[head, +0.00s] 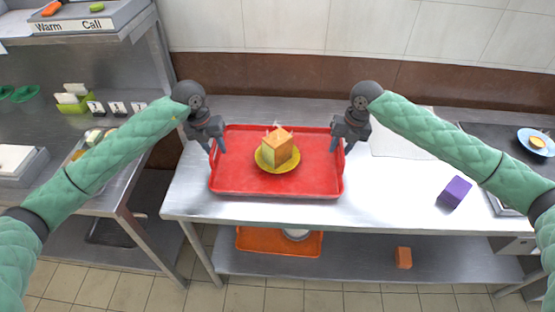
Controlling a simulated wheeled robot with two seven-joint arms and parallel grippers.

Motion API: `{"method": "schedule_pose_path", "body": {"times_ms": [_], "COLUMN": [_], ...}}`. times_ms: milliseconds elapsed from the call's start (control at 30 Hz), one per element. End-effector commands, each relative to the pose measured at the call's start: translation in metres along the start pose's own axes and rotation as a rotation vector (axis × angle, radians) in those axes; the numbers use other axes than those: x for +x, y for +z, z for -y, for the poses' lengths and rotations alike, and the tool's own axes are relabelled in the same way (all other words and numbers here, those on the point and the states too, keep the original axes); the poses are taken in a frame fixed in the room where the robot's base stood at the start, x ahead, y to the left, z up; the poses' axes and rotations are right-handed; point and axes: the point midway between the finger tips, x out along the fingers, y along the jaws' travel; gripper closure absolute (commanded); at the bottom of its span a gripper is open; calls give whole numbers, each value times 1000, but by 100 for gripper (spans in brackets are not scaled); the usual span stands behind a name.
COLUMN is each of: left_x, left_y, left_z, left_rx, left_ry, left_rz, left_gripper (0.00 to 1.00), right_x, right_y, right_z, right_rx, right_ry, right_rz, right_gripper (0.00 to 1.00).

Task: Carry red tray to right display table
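The red tray (240,182) lies flat on the steel table in the middle of the head view. A yellow plate (263,166) sits near its centre, with an orange and yellow block-shaped item (279,150) on it. My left gripper (215,150) is at the tray's left edge, fingers apart, one on each side of the rim. My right gripper (343,149) is at the right edge in the same way, fingers apart. Whether any finger touches the rim is hard to tell. Which surface is the right display table is not clear from this view.
A white sheet (400,146) and a purple block (455,192) lie right of the tray. A blue plate (537,142) sits far right. An orange tray (262,242) and an orange block (403,258) are on the lower shelf. A shelf unit (128,190) stands left.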

Motion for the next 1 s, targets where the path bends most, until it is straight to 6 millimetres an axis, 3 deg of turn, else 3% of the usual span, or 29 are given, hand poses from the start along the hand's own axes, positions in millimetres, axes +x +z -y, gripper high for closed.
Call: {"method": "schedule_pose_path", "body": {"times_ms": [200, 367, 400, 1000], "left_x": [0, 0, 0, -8], "left_y": [0, 0, 0, 0], "left_z": [0, 0, 0, 1], "left_rx": [0, 0, 0, 0], "left_ry": [0, 0, 0, 0], "left_rz": [0, 0, 0, 1], "left_gripper": [67, 98, 100, 100], "right_x": [0, 0, 0, -8], "right_y": [0, 0, 0, 0], "right_z": [0, 0, 0, -1], "right_rx": [0, 0, 0, 1], "right_ry": [0, 0, 0, 0], "right_rz": [0, 0, 0, 1], "right_gripper": [68, 99, 100, 100]}}
